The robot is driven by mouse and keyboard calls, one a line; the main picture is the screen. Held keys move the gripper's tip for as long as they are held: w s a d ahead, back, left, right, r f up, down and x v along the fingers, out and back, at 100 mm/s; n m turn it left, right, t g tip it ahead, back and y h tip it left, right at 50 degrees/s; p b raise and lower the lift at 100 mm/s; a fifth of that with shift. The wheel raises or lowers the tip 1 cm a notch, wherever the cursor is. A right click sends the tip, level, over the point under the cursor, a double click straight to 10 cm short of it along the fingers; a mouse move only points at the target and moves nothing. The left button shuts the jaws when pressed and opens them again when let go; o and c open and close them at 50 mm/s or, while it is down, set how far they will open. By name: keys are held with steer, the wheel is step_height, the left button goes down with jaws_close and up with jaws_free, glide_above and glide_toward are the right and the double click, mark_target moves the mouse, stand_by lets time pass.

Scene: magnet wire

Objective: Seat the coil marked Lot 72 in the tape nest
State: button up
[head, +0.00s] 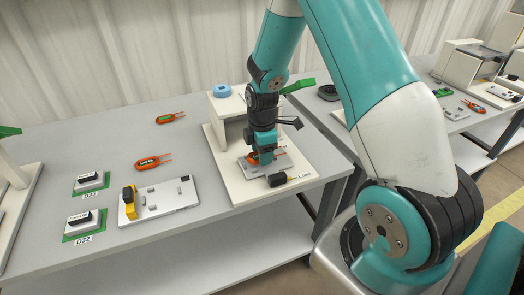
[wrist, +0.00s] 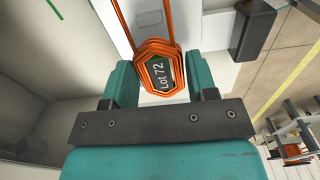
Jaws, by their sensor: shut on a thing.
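My gripper (head: 264,156) points down over the white board at the right end of the table. In the wrist view my gripper (wrist: 163,80) is shut on the orange coil marked Lot 72 (wrist: 160,75), with a teal finger on each side. Its two wire leads extend away from the fingers, over a pale plate. In the head view only a bit of its orange shows beside the fingers. A grey plate (head: 286,161) lies under the gripper. I cannot tell if the coil touches it, nor which fixture is the tape nest.
Another labelled orange coil (head: 148,162) and a farther one (head: 168,118) lie on the table (head: 115,145). A metal plate with a yellow block (head: 160,203) stands front left. A white raised stand (head: 226,112) holding a blue ring (head: 222,90) rises close behind my gripper.

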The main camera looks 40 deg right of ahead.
steer(key=shift+f+b, duration=0.4)
steer(key=shift+f, duration=0.3)
steer(key=o, duration=1.1)
steer(key=shift+c, duration=0.2)
step_height(320, 180, up, 5)
steer(key=p, duration=0.4)
step_height(320, 180, up, 17)
steer(key=shift+r+p, duration=0.2)
steer(key=shift+p, duration=0.25)
